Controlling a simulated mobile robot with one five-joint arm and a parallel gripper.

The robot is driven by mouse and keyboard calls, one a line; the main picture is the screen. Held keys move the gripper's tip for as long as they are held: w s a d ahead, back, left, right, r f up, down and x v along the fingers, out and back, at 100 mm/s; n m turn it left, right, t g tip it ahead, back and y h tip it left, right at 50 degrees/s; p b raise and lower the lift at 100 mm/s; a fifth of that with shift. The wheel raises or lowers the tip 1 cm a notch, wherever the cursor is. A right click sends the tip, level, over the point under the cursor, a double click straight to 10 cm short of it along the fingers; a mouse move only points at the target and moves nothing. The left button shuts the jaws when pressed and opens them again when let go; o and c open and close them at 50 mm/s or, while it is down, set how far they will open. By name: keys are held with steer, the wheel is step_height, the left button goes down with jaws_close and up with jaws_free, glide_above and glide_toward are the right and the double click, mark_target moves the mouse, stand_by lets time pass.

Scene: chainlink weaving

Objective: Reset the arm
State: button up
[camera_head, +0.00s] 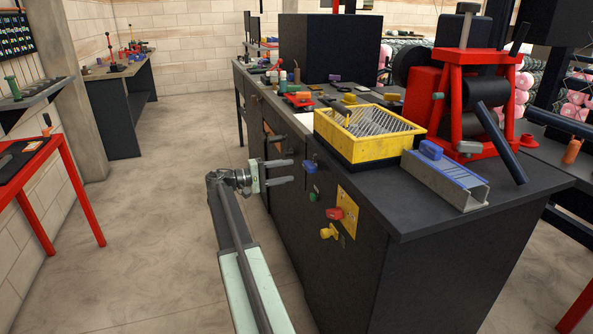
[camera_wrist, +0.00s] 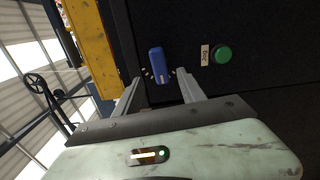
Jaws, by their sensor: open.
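My gripper (camera_head: 281,171) is open and empty in the head view, at the end of my extended arm, in front of the side of the dark workbench. In the wrist view my gripper (camera_wrist: 160,88) shows its two grey fingers apart. A blue switch handle (camera_wrist: 157,66) lies in line with the gap between the fingers, and I cannot tell how far beyond them it is. The same blue handle (camera_head: 310,166) shows on the bench side in the head view, just right of the fingertips. A green button (camera_wrist: 223,55) is to the right of the blue handle in the wrist view.
A yellow crate (camera_head: 362,150) stands on the dark bench (camera_head: 470,210), beside a red machine (camera_head: 462,100) and a metal channel (camera_head: 445,180). Red (camera_head: 335,213) and yellow (camera_head: 328,232) knobs stick out of the bench side. The floor (camera_head: 150,230) to the left is clear.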

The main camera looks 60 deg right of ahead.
steer(key=shift+w+a, duration=0.1)
steer(key=shift+a, duration=0.05)
stand_by(0.3)
steer(key=w+a+f+n+t, duration=0.25)
steer(key=w+a, duration=0.25)
steer(key=a, duration=0.5)
steer(key=w+a+f+n+t, duration=0.1)
steer(key=w+a+f+t, duration=0.4)
steer(key=a, duration=0.6)
steer(key=s+a+f+n+t+y, duration=0.1)
steer(key=s+a+f+y, duration=0.3)
steer(key=a, duration=0.9)
steer(key=s+a+f+n+t+y, duration=0.1)
steer(key=a+f+y, duration=0.5)
steer(key=a, duration=0.7)
steer(key=s+a+f+n+t+y, duration=0.1)
steer(key=s+a+f+y, duration=0.4)
steer(key=a, duration=0.8)
step_height(320, 180, up, 21)
steer(key=w+a+p, duration=0.1)
steer(key=w+p, duration=0.1)
steer(key=p, duration=2)
steer(key=shift+w+a+r, duration=0.15)
steer(key=shift+w+a, duration=0.15)
